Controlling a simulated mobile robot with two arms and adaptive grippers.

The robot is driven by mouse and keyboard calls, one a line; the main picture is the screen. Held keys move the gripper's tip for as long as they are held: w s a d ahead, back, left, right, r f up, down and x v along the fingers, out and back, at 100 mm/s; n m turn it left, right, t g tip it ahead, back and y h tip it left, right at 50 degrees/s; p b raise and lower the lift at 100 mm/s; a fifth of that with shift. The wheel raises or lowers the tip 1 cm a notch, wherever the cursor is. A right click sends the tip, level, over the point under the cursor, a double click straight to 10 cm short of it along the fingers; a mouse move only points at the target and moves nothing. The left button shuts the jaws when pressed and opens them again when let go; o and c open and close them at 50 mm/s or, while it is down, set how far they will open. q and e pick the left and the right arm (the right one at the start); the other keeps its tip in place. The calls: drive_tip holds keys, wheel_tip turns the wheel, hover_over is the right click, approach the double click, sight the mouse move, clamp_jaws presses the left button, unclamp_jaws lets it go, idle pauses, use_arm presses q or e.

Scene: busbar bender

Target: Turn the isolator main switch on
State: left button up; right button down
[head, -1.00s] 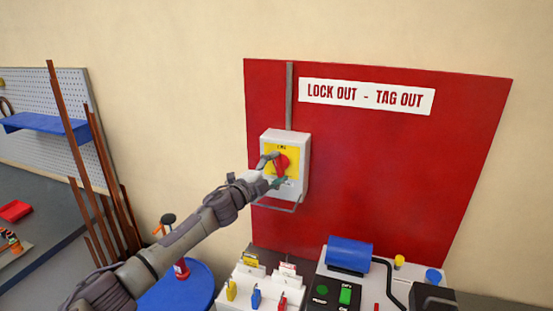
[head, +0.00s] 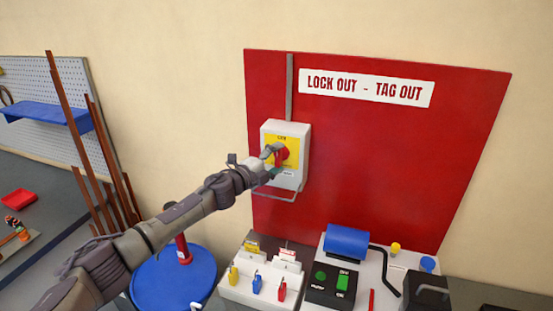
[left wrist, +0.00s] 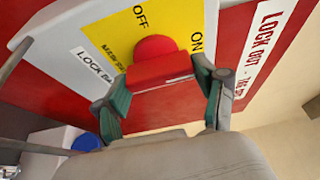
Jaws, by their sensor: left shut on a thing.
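The isolator main switch is a light grey box (head: 299,139) on the red wall board, with a yellow plate (head: 294,143) and a red rotary knob (head: 284,154). In the left wrist view the knob (left wrist: 160,68) shows close up, with OFF and ON printed on the yellow plate (left wrist: 118,36) around it. My left gripper (head: 275,159) is at the front of the box. Its two fingers (left wrist: 163,88) are shut on the knob's red grip, one at each side. The fingers partly hide the knob in the head view. Whether its grip points exactly at OFF or ON is unclear. My right gripper is not in view.
Below the box is a bent grey bar (head: 277,195). A white padlock stand (head: 262,289) and a bending machine with a blue cylinder (head: 346,242) stand below the board. A round blue table (head: 172,282) is lower left, near copper-coloured bars (head: 72,120).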

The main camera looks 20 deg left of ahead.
use_arm(q)
drive_tip(key=shift+f, duration=0.1)
drive_tip(key=o, duration=1.1)
drive_tip(key=shift+o, duration=0.2)
drive_tip(key=v, duration=1.2)
